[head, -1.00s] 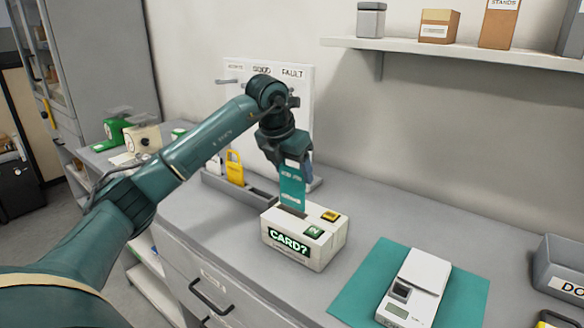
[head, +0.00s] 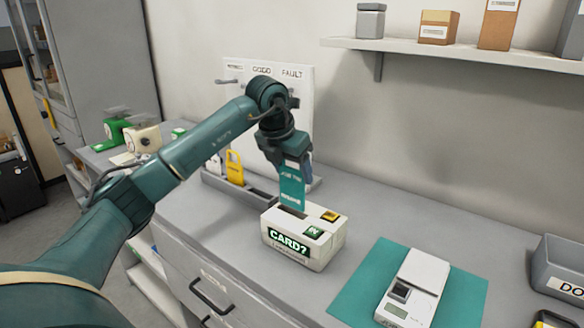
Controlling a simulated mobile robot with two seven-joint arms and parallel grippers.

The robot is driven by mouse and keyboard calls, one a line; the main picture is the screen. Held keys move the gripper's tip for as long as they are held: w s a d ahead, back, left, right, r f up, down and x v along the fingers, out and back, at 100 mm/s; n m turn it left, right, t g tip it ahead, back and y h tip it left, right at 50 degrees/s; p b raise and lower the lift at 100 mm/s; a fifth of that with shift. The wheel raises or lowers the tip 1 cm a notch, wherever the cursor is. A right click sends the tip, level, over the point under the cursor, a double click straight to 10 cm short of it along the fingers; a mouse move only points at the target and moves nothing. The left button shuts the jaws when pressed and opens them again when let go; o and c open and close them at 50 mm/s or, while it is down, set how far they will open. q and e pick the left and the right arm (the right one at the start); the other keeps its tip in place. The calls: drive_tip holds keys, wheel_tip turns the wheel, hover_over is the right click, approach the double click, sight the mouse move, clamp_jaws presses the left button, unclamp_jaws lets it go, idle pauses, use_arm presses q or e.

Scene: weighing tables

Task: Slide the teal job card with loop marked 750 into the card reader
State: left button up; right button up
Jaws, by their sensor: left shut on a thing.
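The teal job card (head: 291,192) hangs upright from my left gripper (head: 291,165), which is shut on its upper end. The card's print is too small to read. Its lower edge is at the slot on top of the white card reader (head: 297,254); I cannot tell whether it touches or has entered. The reader's front sign reads "CARD?", and its top carries a green patch and a yellow patch. My right gripper is not in view.
A grey tray (head: 222,187) with a yellow card (head: 235,167) stands behind the reader. A white scale (head: 413,288) sits on a teal mat (head: 463,300) to the right. A grey bin (head: 560,270) is at the far right. A shelf (head: 460,52) hangs above.

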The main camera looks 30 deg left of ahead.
sight(291, 187)
use_arm(q)
drive_tip(key=shift+f, duration=0.2)
idle(0.3)
drive_tip(key=shift+f+b, duration=1.7)
drive_tip(key=shift+f, duration=0.8)
drive_tip(key=o, duration=1)
drive_tip(key=shift+o, duration=0.2)
